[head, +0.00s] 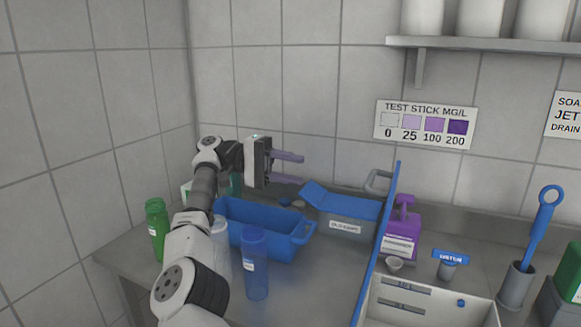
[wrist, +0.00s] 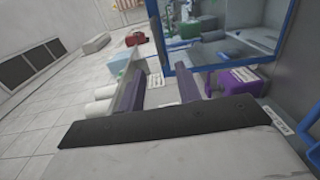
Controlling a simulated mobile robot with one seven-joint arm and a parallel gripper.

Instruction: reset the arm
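My gripper (head: 298,168) is raised above the counter near the back wall, with its two purple-grey fingers pointing right. The fingers are apart with nothing between them. In the wrist view the same open fingers (wrist: 165,88) show, with empty space between them. My arm comes up from the lower left of the head view. The gripper is above and behind the blue tub (head: 268,239), touching nothing that I can see.
A green bottle (head: 156,229), a blue bottle (head: 255,265) and a grey box (head: 345,230) with a blue lid (head: 342,203) stand on the counter. A tall blue-edged panel (head: 378,245) divides it. Beyond are a purple pump bottle (head: 402,228) and white basin (head: 432,316).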

